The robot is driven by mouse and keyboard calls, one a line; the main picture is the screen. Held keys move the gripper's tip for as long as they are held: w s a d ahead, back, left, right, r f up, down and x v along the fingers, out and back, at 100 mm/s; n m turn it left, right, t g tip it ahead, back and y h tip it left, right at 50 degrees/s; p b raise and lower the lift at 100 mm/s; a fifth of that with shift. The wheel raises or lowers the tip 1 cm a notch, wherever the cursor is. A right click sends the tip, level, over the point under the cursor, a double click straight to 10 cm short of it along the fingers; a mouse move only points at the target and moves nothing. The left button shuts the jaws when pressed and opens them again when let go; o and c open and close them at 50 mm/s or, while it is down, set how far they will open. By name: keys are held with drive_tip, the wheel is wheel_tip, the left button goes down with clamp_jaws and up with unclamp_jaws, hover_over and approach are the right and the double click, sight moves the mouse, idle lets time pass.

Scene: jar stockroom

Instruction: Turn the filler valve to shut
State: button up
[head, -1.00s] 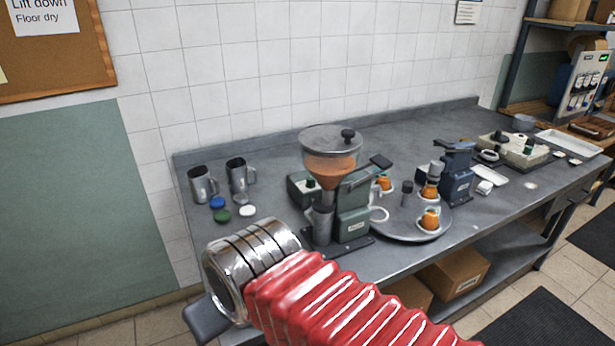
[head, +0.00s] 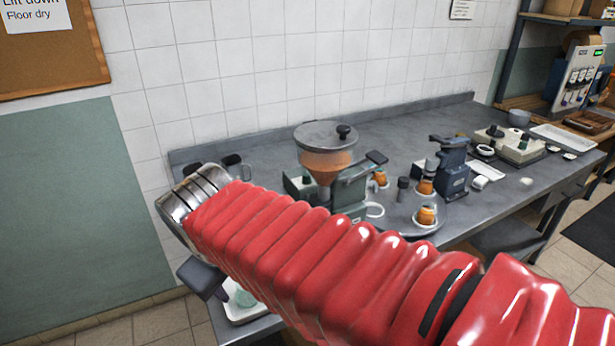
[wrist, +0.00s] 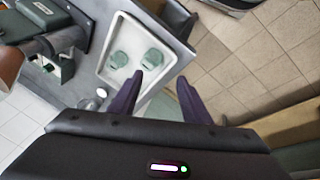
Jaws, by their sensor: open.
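The filler (head: 348,195) stands on the bench in the head view, with a clear-lidded hopper (head: 326,160) of orange stuff on top. A dark lever-like handle (head: 376,157) sticks out at its upper right; I cannot tell for sure that it is the valve or how it is set. My red arm hides the filler's lower front. Part of the filler's green body (wrist: 52,12) shows at the upper left of the wrist view. My gripper (wrist: 160,82) is open and empty, its dark fingers pointing towards a white tray, apart from the filler.
The white tray (wrist: 106,72) at the bench's front edge holds two greenish jars (wrist: 120,60). Right of the filler are a round turntable with orange jars (head: 426,215) and a blue-grey press (head: 452,165). Tiled floor (wrist: 245,55) lies clear beyond the bench edge.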

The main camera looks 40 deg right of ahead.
drive_tip(key=w+d+n+g+h, duration=0.35)
drive_tip(key=w+d, duration=0.45)
drive_tip(key=d, duration=0.3)
drive_tip(key=n+g+h, duration=0.2)
drive_tip(key=n+h, duration=0.9)
drive_tip(key=h, duration=0.1)
approach(307, 174)
drive_tip(key=a, duration=0.4)
drive_tip(key=shift+w+f, duration=0.25)
drive_tip(key=shift+f, duration=0.05)
drive_tip(key=shift+d, duration=0.15)
drive_tip(key=d, duration=0.4)
drive_tip(key=s+d, duration=0.1)
drive_tip(key=d, duration=0.8)
drive_tip(key=shift+s+d, duration=0.25)
drive_tip(key=shift+c, duration=0.3)
